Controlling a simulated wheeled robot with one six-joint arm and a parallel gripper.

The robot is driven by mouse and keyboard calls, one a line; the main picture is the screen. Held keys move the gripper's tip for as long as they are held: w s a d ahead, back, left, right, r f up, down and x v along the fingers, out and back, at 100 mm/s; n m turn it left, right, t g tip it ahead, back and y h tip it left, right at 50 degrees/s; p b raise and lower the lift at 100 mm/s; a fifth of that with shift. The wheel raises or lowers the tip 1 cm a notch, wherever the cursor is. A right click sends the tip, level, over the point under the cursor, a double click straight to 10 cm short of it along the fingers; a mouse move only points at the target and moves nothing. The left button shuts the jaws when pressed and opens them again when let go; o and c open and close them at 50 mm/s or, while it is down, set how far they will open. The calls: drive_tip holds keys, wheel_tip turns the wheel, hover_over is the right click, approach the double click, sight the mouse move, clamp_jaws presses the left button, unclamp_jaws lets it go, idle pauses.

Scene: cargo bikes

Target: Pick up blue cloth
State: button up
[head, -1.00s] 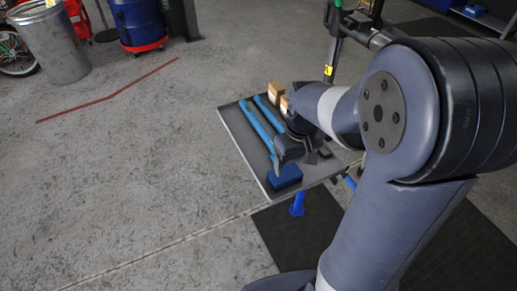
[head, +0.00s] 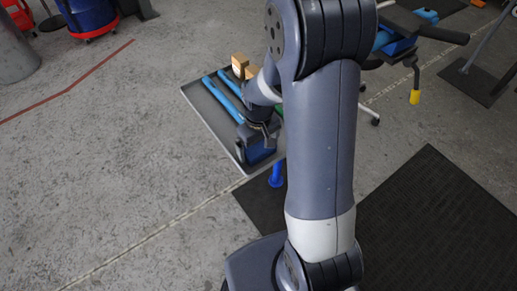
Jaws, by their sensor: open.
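A dark blue folded cloth (head: 258,154) lies at the near corner of a grey tray (head: 207,112). My gripper (head: 257,137) is open and right at the cloth, covering its upper part. I cannot tell whether the fingers touch the cloth or stand just above it. My arm hides the right side of the tray.
Two long light-blue tubes (head: 221,99) lie on the tray beside my gripper, with small cardboard boxes (head: 240,65) behind. A blue post (head: 276,173) stands just in front. Black mats (head: 440,225) lie to the right.

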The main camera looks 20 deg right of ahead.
sight(259, 146)
drive_tip(key=shift+f, duration=0.45)
drive_tip(key=c, duration=0.7)
wheel_tip(259, 146, up, 10)
drive_tip(key=shift+r+p, duration=0.1)
drive_tip(key=shift+p, duration=0.35)
